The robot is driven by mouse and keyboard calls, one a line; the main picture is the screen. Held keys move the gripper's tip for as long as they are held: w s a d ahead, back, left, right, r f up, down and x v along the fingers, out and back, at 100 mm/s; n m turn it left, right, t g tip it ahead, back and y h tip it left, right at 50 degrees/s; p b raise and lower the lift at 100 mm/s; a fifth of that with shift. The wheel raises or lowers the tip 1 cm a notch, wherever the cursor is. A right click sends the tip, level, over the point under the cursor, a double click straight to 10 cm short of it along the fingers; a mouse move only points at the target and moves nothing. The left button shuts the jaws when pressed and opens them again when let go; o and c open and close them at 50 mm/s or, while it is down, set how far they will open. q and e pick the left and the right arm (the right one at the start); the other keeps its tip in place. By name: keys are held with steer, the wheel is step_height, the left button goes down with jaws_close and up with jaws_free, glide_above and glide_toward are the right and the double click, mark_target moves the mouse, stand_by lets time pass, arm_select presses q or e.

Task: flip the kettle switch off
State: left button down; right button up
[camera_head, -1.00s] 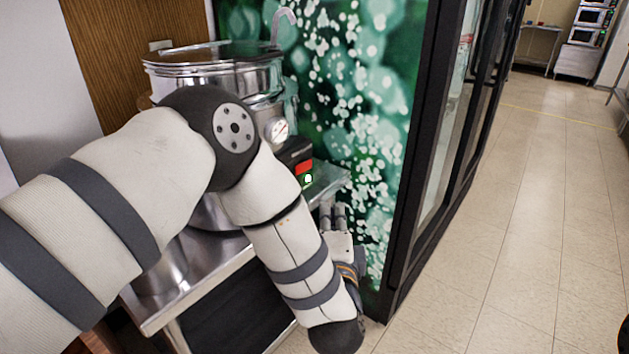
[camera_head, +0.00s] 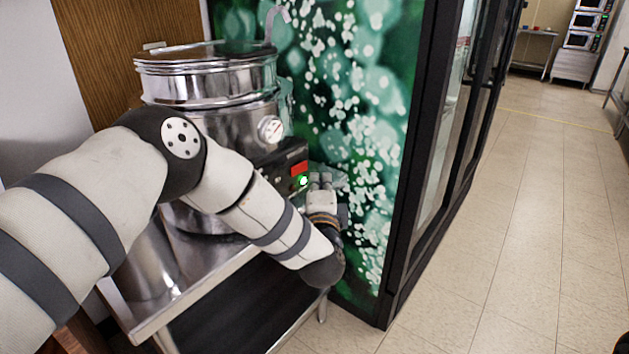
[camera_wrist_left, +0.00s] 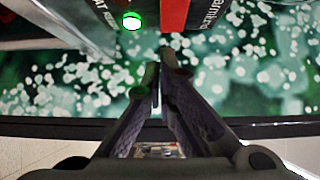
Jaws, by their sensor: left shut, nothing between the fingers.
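The kettle (camera_head: 215,80) is a large round steel vessel with a dial gauge on its front, standing on a steel stand. Its dark control box (camera_head: 283,158) carries a red switch panel (camera_head: 299,168) and a lit green light (camera_head: 303,181). In the left wrist view the green light (camera_wrist_left: 132,21) and the red panel (camera_wrist_left: 174,14) show at the top edge, beyond the fingertips. My left gripper (camera_head: 320,177) is shut and empty, just right of the green light; its fingers (camera_wrist_left: 159,72) appear apart from the panel. The switch lever itself cannot be made out.
A green patterned wall panel (camera_head: 350,90) stands close behind the gripper. A black-framed glass cabinet (camera_head: 430,170) is to its right. The steel stand (camera_head: 185,290) lies below the kettle. The tiled floor (camera_head: 510,240) at right is clear.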

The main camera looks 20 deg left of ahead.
mark_target(299, 168)
arm_select(q)
steer(key=shift+w+a+r, duration=0.1)
steer(key=shift+w+a, duration=0.15)
steer(key=shift+a, duration=0.25)
steer(key=shift+w+a+r, duration=0.1)
steer(key=shift+w+a, duration=0.15)
steer(key=shift+a, duration=0.2)
steer(key=shift+w+a+f+n+y, duration=0.15)
steer(key=shift+w+a+n+y, duration=0.1)
steer(key=shift+n+y, duration=0.25)
